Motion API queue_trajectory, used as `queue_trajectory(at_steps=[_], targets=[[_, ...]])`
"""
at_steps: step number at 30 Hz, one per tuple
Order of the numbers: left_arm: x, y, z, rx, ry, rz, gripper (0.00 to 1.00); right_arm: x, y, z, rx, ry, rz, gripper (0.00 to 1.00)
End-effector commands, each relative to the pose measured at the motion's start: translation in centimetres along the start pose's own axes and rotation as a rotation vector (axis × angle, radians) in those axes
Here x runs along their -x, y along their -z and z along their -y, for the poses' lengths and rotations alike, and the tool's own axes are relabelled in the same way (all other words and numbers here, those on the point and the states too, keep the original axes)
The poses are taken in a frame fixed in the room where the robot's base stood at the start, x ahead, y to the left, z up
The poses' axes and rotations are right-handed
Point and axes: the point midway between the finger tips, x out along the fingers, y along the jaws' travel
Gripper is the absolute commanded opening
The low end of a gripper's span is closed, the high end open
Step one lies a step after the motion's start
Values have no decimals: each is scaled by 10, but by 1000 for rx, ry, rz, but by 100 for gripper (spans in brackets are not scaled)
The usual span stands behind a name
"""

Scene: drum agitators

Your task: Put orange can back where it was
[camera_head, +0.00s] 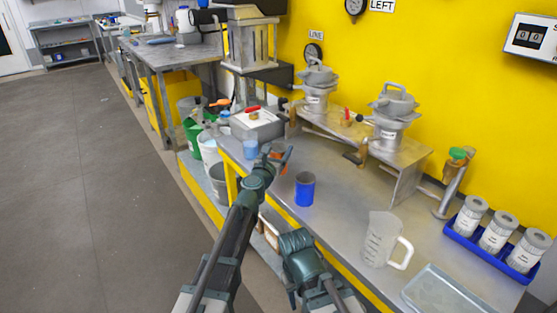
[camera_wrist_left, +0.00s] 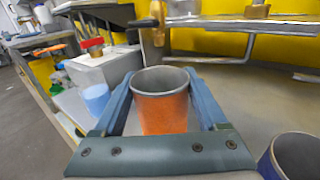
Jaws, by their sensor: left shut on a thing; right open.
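The orange can (camera_wrist_left: 163,105) is upright between the two fingers of my left gripper (camera_wrist_left: 165,100) in the left wrist view. The left gripper is shut on it. In the head view, the left gripper (camera_head: 277,160) is over the bench's front left part, and only a small piece of the orange can (camera_head: 276,167) shows past the fingers. Whether the can touches the bench is hard to tell. My right gripper (camera_head: 297,243) is open, low at the bench's front edge, with its fingers hard to make out.
A blue can (camera_head: 305,190) stands right of the orange can. A light-blue cup (camera_head: 250,150) is to the left, by a grey box (camera_head: 258,126). A clear jug (camera_head: 382,240) and blue tray (camera_head: 462,238) are farther right. Metal drums (camera_head: 390,125) stand on a raised stand behind.

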Motion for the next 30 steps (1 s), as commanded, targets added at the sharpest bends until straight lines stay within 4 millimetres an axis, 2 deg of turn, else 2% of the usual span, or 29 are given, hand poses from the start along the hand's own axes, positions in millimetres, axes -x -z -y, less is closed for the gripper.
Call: queue_trajectory(at_steps=[5,13,27,28,30], targets=[[1,7,0,0,0,0,10,-7,0,1,0,0,0,46],[1,36,0,0,0,0,10,-36,2,3,0,0,0,46],[1,40,0,0,0,0,10,-40,2,4,0,0,0,46],[1,38,0,0,0,0,80,-38,2,4,0,0,0,46],[1,38,0,0,0,0,93,-38,2,4,0,0,0,46]])
